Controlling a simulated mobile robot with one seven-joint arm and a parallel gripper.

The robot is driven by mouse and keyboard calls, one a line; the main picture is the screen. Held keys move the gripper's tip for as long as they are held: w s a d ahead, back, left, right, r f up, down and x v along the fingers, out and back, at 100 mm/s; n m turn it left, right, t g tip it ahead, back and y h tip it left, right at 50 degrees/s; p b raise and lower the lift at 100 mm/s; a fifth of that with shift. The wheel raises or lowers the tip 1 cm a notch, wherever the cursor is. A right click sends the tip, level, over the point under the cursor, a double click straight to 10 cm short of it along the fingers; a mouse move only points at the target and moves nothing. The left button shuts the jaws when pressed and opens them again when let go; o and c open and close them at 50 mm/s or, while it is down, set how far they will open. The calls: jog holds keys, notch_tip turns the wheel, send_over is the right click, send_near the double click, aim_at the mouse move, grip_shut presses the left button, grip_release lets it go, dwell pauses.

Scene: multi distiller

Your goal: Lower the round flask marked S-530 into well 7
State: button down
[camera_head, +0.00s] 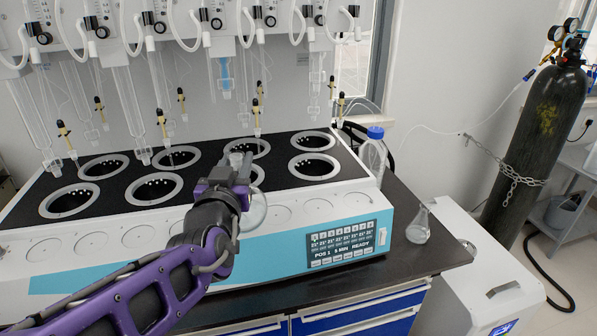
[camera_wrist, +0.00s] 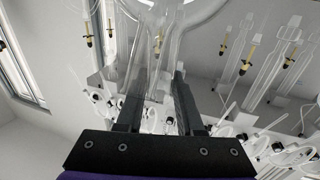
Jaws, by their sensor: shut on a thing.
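My gripper (camera_head: 240,168) is shut on the neck of a clear round flask (camera_head: 254,211). The flask hangs bulb-down, and its bulb shows beside my wrist, in front of the distiller's front face in the picture. In the wrist view, my gripper's two dark fingers (camera_wrist: 160,95) stand on either side of the glass neck, with the flask's bulb (camera_wrist: 172,8) at the top edge. No S-530 marking is readable. The distiller's black top (camera_head: 215,163) has two rows of round wells. The third front well from the left (camera_head: 257,176) is partly hidden by my gripper. No well numbers are readable.
Glass tubes (camera_head: 132,100) and yellow-black fittings (camera_head: 257,110) hang above the wells. A blue-capped bottle (camera_head: 374,155) and a conical flask (camera_head: 419,228) stand to the right. A gas cylinder (camera_head: 535,140) is chained at far right. The distiller's display (camera_head: 341,243) reads "POS 1 5 MIN READY".

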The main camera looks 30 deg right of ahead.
jog(key=shift+r, duration=0.2)
jog(key=shift+r+p, duration=1.35)
jog(key=shift+p, duration=0.45)
